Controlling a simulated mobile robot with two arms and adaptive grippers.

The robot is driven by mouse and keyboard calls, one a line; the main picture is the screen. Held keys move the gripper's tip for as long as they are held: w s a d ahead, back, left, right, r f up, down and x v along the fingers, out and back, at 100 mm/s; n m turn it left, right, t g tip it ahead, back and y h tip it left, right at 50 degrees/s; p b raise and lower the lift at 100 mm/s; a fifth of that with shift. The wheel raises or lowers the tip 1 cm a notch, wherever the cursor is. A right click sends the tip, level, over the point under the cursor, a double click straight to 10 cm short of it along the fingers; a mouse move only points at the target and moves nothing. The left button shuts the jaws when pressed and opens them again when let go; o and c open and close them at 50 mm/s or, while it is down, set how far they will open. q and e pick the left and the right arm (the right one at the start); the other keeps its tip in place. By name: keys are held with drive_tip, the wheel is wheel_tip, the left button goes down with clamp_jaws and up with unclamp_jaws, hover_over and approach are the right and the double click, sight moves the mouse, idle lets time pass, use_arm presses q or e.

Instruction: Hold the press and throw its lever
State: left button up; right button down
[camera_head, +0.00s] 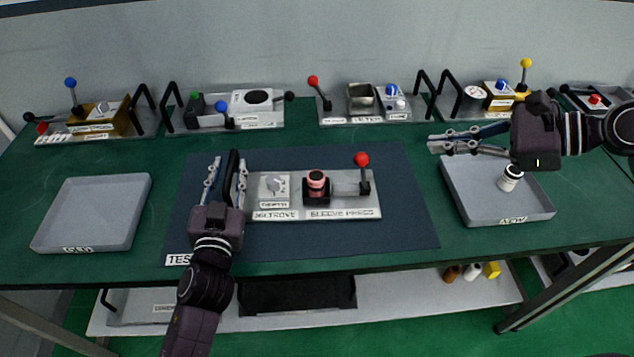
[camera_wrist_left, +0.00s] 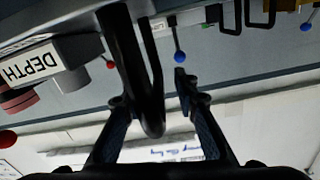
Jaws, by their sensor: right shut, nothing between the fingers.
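The sleeve press (camera_head: 345,213) is a pale metal plate on the dark mat, with a DEPTH dial (camera_head: 273,187) and a pink-and-black cylinder (camera_head: 317,186) in its holder. Its lever (camera_head: 364,180) stands upright at the right end, with a red ball on top. A black handle (camera_head: 233,168) rises at the plate's left end. My left gripper (camera_head: 225,170) is open, with the handle between its fingers; the left wrist view shows the handle loop (camera_wrist_left: 150,115) between spread fingers (camera_wrist_left: 155,95). My right gripper (camera_head: 440,145) is shut and empty, above the right tray and away from the press.
A grey tray (camera_head: 45,240) lies empty at left. The right grey tray (camera_head: 480,213) holds a white-and-black part (camera_head: 510,178). Several other lever devices line the table's back, including one with a red-ball lever (camera_head: 314,82). The mat (camera_head: 400,235) is clear in front of the press.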

use_arm(q)
drive_tip(key=shift+s+d+r, duration=0.1)
drive_tip(key=shift+s+r, duration=0.05)
drive_tip(key=shift+r, duration=0.05)
drive_tip(key=s, duration=1.1)
drive_tip(key=shift+s+a, duration=0.35)
drive_tip(key=shift+s, duration=0.05)
drive_tip(key=shift+f, duration=0.1)
